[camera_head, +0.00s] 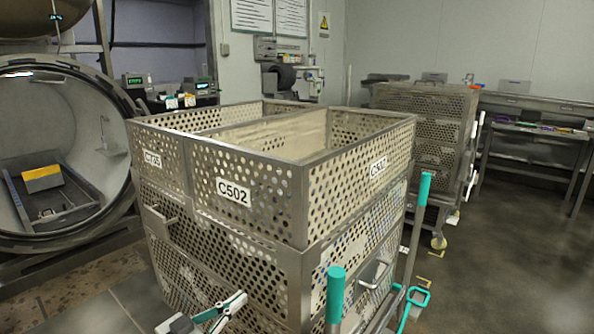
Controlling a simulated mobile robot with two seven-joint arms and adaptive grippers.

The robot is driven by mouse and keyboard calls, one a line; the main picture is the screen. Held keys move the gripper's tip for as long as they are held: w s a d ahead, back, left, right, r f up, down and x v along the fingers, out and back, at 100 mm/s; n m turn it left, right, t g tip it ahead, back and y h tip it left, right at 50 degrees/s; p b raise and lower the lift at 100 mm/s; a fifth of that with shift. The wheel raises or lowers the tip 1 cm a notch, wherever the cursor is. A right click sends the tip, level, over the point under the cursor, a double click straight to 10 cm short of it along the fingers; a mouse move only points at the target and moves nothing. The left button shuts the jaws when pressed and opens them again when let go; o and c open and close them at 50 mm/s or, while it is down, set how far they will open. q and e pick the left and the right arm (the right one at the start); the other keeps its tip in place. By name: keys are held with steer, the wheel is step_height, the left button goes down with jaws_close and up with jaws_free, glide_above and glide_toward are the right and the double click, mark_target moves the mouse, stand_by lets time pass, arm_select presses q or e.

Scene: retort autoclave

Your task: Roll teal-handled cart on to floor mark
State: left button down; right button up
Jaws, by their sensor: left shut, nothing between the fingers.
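A cart with teal-gripped handle posts (335,290) (425,187) stands in front of me. It bears stacked perforated metal baskets (250,160) with labels such as C502. My left gripper (238,299) is low in the picture, in front of the lower basket's near side and left of the teal grips. Its fingers are together and hold nothing. I cannot tell whether it touches the basket. Short yellow floor marks (422,281) show right of the cart. The cart's wheels are hidden. My right gripper is not in view.
An open round autoclave vessel (50,130) with a grey tray and yellow block stands at left. Another stacked-basket cart (425,130) stands behind at right. A bench (535,128) runs along the right wall. The dark floor (510,260) at right is clear.

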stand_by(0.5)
arm_select(q)
steer(key=shift+w+d, duration=0.2)
steer(key=shift+w, duration=0.15)
steer(key=shift+w+d, duration=0.25)
steer(key=shift+d, duration=0.05)
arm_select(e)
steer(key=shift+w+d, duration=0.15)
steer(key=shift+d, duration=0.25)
arm_select(q)
steer(key=shift+w+r, duration=0.1)
steer(key=shift+r, duration=0.05)
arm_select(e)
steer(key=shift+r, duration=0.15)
